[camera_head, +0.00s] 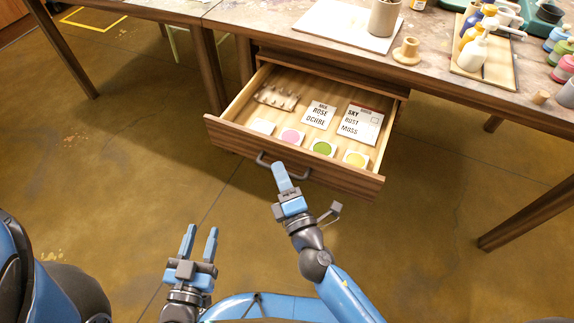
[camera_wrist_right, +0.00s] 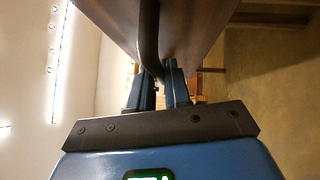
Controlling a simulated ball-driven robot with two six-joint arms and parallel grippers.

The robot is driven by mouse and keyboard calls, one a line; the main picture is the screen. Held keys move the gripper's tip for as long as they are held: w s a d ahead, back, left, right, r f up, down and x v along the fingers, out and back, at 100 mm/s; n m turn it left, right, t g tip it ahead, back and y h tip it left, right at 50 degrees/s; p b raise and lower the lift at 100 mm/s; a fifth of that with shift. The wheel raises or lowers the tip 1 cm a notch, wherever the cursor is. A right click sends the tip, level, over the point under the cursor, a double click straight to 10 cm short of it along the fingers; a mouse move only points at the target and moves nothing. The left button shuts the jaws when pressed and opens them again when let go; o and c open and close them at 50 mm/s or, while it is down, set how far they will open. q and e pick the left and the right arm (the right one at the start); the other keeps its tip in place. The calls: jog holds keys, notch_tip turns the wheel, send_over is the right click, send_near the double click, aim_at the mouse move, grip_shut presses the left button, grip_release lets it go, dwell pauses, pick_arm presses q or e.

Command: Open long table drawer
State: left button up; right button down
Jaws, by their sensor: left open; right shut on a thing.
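The long table drawer (camera_head: 225,133) stands pulled out from under the table. Its grey bar handle (camera_head: 264,160) is on the front panel. My right gripper (camera_head: 281,175) is at the handle, with its fingers shut on it. In the right wrist view the dark handle (camera_wrist_right: 149,40) passes between the blue fingers (camera_wrist_right: 160,88). Inside the drawer lie a moulded tray (camera_head: 277,97), two lettered cards (camera_head: 319,114) and several colour swatches, among them pink, green and yellow. My left gripper (camera_head: 200,245) is open and empty over the floor, left of my right arm.
The table top (camera_head: 300,12) holds a white board (camera_head: 345,25), a beige cup (camera_head: 384,17), a small wooden stand (camera_head: 407,51) and several paint bottles at the right. Table legs (camera_head: 528,214) stand at both sides. The floor before the drawer is clear.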

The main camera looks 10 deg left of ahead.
pick_arm(q)
jog(key=shift+s+a+f, duration=0.1)
jog(key=shift+s+f, duration=0.15)
jog(key=shift+s, duration=0.1)
pick_arm(e)
jog(key=shift+s+a, duration=0.25)
jog(key=shift+s, duration=0.65)
jog(key=c, duration=1.1)
grip_release()
jog(key=shift+c, duration=0.2)
pick_arm(q)
jog(key=shift+f+b, duration=1.15)
jog(key=shift+b, duration=0.1)
pick_arm(e)
jog(key=v, duration=1)
jog(key=shift+s+d, duration=0.15)
jog(key=shift+s, duration=0.2)
